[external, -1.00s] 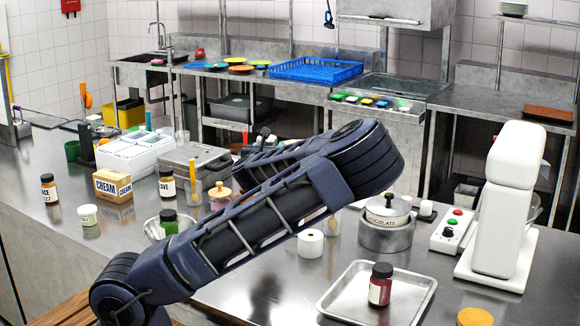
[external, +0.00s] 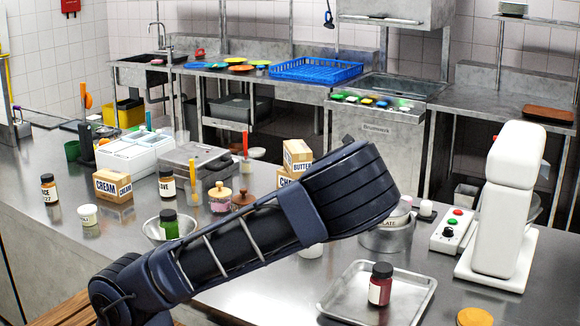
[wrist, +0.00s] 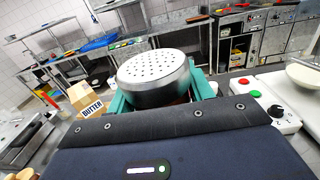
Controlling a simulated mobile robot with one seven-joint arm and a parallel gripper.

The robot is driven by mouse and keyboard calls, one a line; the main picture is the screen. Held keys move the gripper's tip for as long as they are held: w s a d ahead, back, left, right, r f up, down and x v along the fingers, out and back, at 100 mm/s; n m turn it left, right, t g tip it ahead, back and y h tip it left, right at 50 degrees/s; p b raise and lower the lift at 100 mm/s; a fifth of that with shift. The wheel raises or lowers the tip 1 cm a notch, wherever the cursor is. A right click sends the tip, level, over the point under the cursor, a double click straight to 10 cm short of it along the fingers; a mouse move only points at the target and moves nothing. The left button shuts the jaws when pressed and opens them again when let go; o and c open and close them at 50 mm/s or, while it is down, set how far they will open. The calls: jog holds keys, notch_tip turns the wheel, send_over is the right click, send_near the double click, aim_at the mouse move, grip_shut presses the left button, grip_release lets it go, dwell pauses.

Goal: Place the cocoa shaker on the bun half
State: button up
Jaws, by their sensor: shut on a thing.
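The cocoa shaker (wrist: 153,75), with a silvery lid full of small holes, fills the middle of the wrist view. My gripper (wrist: 160,98) has teal fingers on both sides of it and is shut on it. In the external view my arm hides both the gripper and the shaker. I cannot make out a bun half for certain. A round tan-orange thing (external: 475,317) at the bottom right edge of the external view could be it, but it is cut off by the frame.
A metal tray (external: 340,309) holds a dark-capped red jar (external: 380,284). A white mixer (external: 505,200) and a button box (external: 453,230) stand to the right. A butter box (external: 297,155), a bowl (external: 152,230) and several jars crowd the counter. Bare steel lies around the tray.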

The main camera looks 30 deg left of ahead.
jog(key=s+d+m+h, duration=0.2)
jog(key=s+d+h, duration=0.1)
jog(key=d, duration=0.8)
jog(key=s+d+m+h, duration=0.1)
jog(key=s+d+h, duration=0.15)
jog(key=d, duration=0.85)
jog(key=m+g+h, duration=0.3)
jog(key=h, duration=0.2)
send_over(480, 314)
jog(key=shift+y, duration=0.25)
jog(key=f, duration=1.8)
jog(key=shift+w+d+f, duration=0.1)
jog(key=shift+w, duration=0.15)
jog(key=shift+f, duration=0.15)
jog(key=o, duration=1.1)
jog(key=shift+c, duration=0.2)
jog(key=shift+s+m, duration=0.2)
jog(key=shift+m, duration=0.1)
jog(key=v, duration=1.1)
jog(key=shift+s+a, duration=0.2)
jog(key=shift+s, duration=0.05)
